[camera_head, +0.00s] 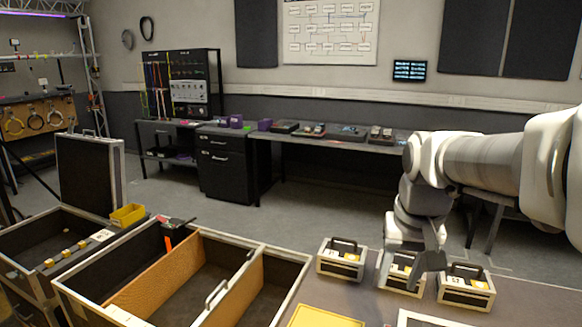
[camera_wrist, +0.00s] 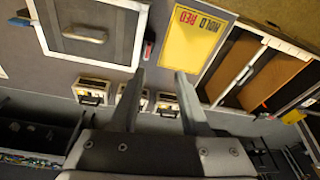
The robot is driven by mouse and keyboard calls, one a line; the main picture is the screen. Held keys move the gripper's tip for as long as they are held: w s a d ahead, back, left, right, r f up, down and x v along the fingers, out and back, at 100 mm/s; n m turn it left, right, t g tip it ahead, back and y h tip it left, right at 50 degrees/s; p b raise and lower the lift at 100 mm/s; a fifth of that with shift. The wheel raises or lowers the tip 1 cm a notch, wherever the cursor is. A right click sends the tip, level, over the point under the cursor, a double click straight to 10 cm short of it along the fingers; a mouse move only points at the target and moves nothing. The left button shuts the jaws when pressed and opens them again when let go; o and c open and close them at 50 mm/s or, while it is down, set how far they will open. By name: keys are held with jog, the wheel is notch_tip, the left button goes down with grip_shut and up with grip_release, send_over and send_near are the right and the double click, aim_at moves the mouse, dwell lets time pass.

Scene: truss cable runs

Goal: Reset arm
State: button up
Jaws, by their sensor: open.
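My gripper (camera_wrist: 160,82) is open and empty in the wrist view, its two dark fingers spread apart. In the head view, my gripper (camera_head: 428,268) hangs at the end of my arm at the right, over or in front of the middle of three small handled boxes. The left box (camera_head: 341,262) and the right box (camera_head: 466,290) are in clear view. The middle box (camera_head: 402,277) is partly hidden by my gripper. In the wrist view, the boxes lie beyond and beside the fingers. I cannot tell whether a finger touches any box.
A yellow panel (camera_head: 325,316) lies on the grey top at the front. An open case with orange dividers (camera_head: 155,277) stands left of it. Another open case (camera_head: 38,240) with a raised lid is at the far left. A long bench (camera_head: 345,142) runs along the back wall, with clear floor before it.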

jog(key=s+a+r+n+t+p, duration=0.1)
jog(key=s+a+n+t+p, duration=0.1)
jog(key=s, duration=1.1)
jog(key=shift+a+r+n+t, duration=0.15)
jog(key=shift+a+n+t, duration=0.15)
jog(key=shift+a+t, duration=0.5)
jog(key=shift+s, duration=0.1)
